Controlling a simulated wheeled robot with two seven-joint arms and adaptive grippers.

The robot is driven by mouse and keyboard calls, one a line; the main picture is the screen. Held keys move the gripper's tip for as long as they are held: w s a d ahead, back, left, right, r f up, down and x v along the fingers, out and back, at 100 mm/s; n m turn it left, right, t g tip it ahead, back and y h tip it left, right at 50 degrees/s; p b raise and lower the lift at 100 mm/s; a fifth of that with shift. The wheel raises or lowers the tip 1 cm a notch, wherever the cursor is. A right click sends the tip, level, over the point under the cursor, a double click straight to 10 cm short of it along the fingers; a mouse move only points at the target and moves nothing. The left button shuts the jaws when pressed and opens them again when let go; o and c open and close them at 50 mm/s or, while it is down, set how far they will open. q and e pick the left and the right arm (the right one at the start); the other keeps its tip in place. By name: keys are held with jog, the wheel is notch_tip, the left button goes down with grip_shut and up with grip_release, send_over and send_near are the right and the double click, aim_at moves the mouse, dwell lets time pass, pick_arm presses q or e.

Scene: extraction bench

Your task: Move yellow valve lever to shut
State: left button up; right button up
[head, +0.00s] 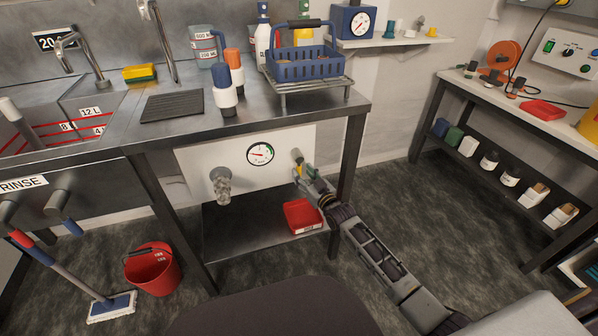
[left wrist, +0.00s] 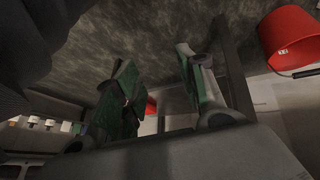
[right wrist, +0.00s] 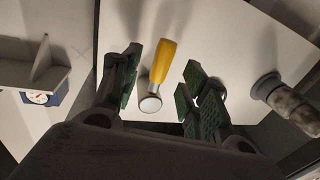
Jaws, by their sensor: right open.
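The yellow valve lever (right wrist: 164,62) shows in the right wrist view, in front of the white panel, with a round metal end. In the head view only a little yellow (head: 299,170) shows at my right gripper, which partly hides the valve. My right gripper (head: 303,172) is at the right part of the white panel (head: 205,161) below the bench top. In the right wrist view its fingers (right wrist: 160,90) are open on either side of the lever, with gaps. My left gripper (left wrist: 160,90) is open and empty in its wrist view; it is outside the head view.
A round gauge (head: 260,154) and a ribbed grey fitting (head: 221,186) are on the panel left of my right gripper. A red tray (head: 303,216) lies on the lower shelf. A red bucket (head: 152,269) and a mop (head: 111,307) stand on the floor at left.

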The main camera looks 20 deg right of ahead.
aim_at(301, 171)
jog(key=shift+w+a, duration=0.15)
jog(key=shift+w, duration=0.55)
pick_arm(q)
jog(key=shift+s+d+f+b, duration=0.15)
jog(key=shift+f+b, duration=0.15)
jog(key=shift+f, duration=0.55)
jog(key=shift+s+d+f+b, duration=0.1)
jog(key=shift+f+b, duration=0.2)
jog(key=shift+f, duration=0.5)
pick_arm(e)
jog(key=shift+x, duration=1.15)
pick_arm(q)
jog(key=shift+w, duration=0.15)
jog(key=shift+w+r+t+h, duration=0.15)
jog(key=shift+r+t+h, duration=0.15)
jog(key=shift+t, duration=0.1)
pick_arm(e)
grip_shut()
